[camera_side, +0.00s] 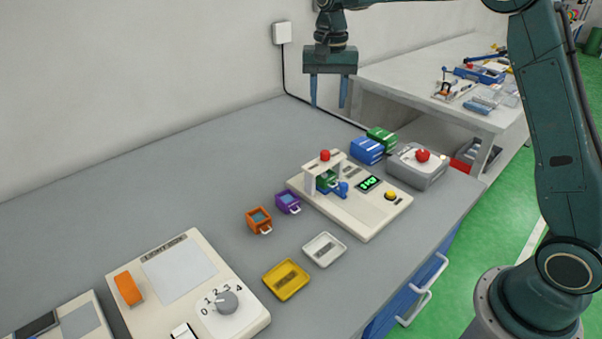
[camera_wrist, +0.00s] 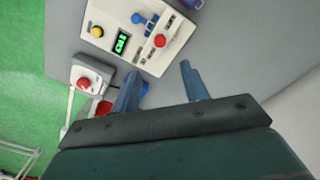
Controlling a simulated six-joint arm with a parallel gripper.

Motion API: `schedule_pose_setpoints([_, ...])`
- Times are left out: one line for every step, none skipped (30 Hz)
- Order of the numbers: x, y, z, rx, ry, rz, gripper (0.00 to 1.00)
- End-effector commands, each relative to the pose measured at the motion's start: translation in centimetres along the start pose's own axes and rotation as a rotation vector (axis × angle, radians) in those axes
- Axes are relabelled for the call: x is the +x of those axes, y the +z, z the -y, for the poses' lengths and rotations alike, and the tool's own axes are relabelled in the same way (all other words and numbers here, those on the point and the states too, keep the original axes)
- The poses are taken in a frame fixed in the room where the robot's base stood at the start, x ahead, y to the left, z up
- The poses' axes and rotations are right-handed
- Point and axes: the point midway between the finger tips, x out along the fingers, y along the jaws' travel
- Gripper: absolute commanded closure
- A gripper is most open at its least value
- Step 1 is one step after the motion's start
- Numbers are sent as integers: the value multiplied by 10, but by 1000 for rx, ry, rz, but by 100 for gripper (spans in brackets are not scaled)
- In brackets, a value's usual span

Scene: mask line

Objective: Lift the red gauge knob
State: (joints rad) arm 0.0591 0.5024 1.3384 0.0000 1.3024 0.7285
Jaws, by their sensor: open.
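The red gauge knob (camera_side: 325,155) is a small round knob on top of the white stand of the cream gauge unit (camera_side: 370,222), which has a green lit display. In the wrist view the knob (camera_wrist: 160,41) shows from above, beyond the fingertips. My gripper (camera_side: 328,104) hangs pointing down, high above the bench, with its two blue fingers apart and nothing between them. It appears above the knob in the side view, clear of it. In the wrist view my gripper (camera_wrist: 160,70) also shows open and empty.
A grey box with a red button (camera_side: 422,155) stands right of the gauge unit, with blue (camera_side: 367,151) and green (camera_side: 382,138) boxes behind. Orange (camera_side: 259,221) and purple (camera_side: 288,203) cups and yellow (camera_side: 286,280) and white (camera_side: 324,249) trays lie left and in front.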

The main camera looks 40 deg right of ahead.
Motion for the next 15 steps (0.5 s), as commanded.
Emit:
schedule_pose_setpoints([0, 0, 0, 0, 0, 0, 55])
schedule_pose_setpoints([0, 0, 0, 0, 0, 0, 55])
schedule_pose_setpoints([1, 0, 0, -1, 0, 0, 55])
schedule_pose_setpoints([2, 0, 0, -1, 0, 0, 55])
schedule_pose_setpoints([2, 0, 0, -1, 0, 0, 55])
schedule_pose_setpoints([4, 0, 0, -1, 0, 0, 55])
schedule_pose_setpoints([6, 0, 0, -1, 0, -1, 55])
schedule_pose_setpoints([7, 0, 0, -1, -1, -1, 55])
schedule_pose_setpoints([10, 0, 0, -2, 0, 0, 55])
schedule_pose_setpoints([13, 0, 0, -2, 1, 1, 55])
schedule_pose_setpoints([16, 0, 0, -2, 1, 1, 55])
schedule_pose_setpoints([20, 0, 0, -2, 0, 0, 55])
schedule_pose_setpoints([23, 0, 0, -2, 1, 1, 55])
schedule_pose_setpoints([26, 1, 0, -2, 1, 1, 55])
schedule_pose_setpoints([32, 1, 0, -2, 1, 1, 55])
